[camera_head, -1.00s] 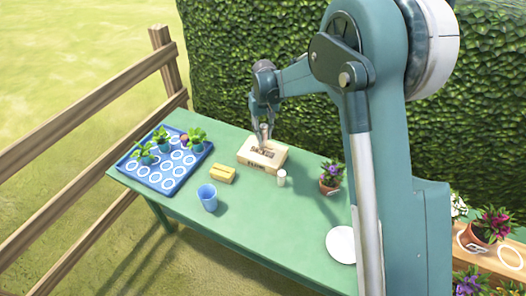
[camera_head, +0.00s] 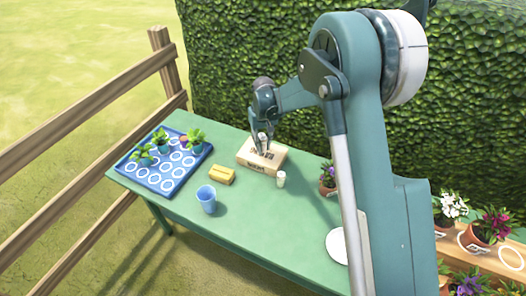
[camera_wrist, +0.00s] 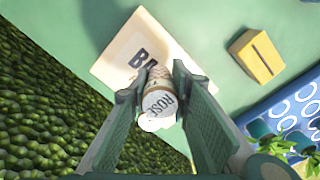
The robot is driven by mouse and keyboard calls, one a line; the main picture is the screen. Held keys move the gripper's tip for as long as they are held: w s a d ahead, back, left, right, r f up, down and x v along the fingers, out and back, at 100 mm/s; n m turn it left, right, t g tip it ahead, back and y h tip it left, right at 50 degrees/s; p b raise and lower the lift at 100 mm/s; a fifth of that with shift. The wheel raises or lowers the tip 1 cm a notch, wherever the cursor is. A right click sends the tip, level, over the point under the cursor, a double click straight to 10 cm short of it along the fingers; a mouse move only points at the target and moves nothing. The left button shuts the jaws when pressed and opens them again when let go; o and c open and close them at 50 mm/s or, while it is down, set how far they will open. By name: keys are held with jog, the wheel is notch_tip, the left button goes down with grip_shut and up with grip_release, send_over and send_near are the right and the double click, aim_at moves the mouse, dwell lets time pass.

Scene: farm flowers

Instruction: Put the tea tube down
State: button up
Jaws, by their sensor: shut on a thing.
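My gripper (camera_head: 264,148) is over the beige box (camera_head: 250,163) at the back middle of the green table. Its two fingers (camera_wrist: 156,84) are shut on the tea tube (camera_wrist: 158,104), a pale tube with "ROSE" on its end. The tube's end faces the wrist camera, and the fingers hold it from both sides. In the wrist view the box (camera_wrist: 112,68) lies beyond the tube, with dark lettering partly hidden. I cannot tell whether the tube touches the box.
A yellow block (camera_head: 221,176), a blue cup (camera_head: 206,201) and a blue tray (camera_head: 163,183) with seedlings are to the left. A potted purple flower (camera_head: 327,178) is to the right. The front middle is clear.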

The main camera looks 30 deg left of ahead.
aim_at(263, 150)
jog(key=shift+f, duration=1.8)
jog(key=shift+f, duration=0.15)
jog(key=o, duration=0.9)
notch_tip(263, 150, up, 12)
jog(key=shift+r, duration=0.15)
